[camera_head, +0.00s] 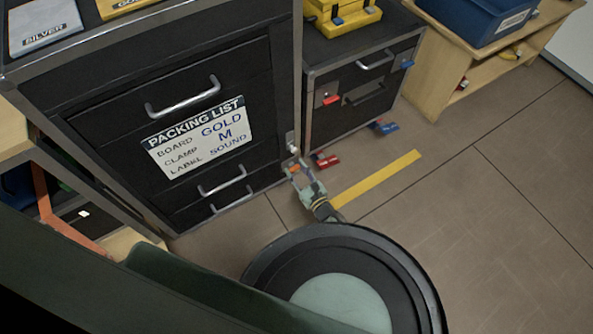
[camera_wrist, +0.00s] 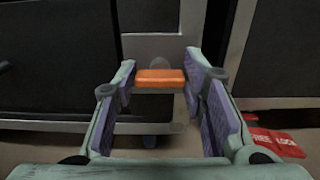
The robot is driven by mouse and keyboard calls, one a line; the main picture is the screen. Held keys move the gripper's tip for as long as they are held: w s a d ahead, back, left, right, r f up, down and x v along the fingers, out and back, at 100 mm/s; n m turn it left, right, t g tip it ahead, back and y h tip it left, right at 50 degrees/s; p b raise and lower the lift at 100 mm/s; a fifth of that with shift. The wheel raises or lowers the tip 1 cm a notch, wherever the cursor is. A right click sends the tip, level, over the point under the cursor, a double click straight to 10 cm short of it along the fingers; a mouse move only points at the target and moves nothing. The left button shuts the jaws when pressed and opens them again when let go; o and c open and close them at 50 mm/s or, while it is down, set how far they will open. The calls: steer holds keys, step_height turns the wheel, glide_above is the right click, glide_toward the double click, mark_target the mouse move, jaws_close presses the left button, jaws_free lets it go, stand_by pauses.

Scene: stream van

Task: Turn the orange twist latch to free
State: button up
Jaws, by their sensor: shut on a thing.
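The orange twist latch (camera_wrist: 160,77) is a short bar on a grey metal plate, lying level across the wrist view. My gripper (camera_wrist: 159,76) has one finger at each end of the bar and is shut on it. In the head view my gripper (camera_head: 299,172) reaches the right edge of the black drawer cabinet (camera_head: 85,128), low near the floor, with a little of the orange latch (camera_head: 295,168) showing.
A second black cabinet (camera_head: 340,122) with a red and a blue latch stands to the right. A wooden shelf (camera_head: 436,62) carries a blue bin (camera_head: 485,18). A yellow strip (camera_head: 380,178) marks the floor, which is clear at right.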

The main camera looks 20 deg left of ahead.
steer(key=shift+c, duration=1.2)
steer(key=shift+n, duration=0.3)
steer(key=n, duration=0.3)
steer(key=shift+s+n, duration=0.1)
steer(key=shift+n, duration=0.3)
steer(key=shift+a+f+n+b, duration=0.1)
steer(key=shift+n+b, duration=0.2)
steer(key=shift+n, duration=3.1)
steer(key=shift+a+f+n+b, duration=0.1)
steer(key=shift+n+b, duration=0.15)
steer(key=shift+n, duration=3.15)
steer(key=shift+d, duration=0.1)
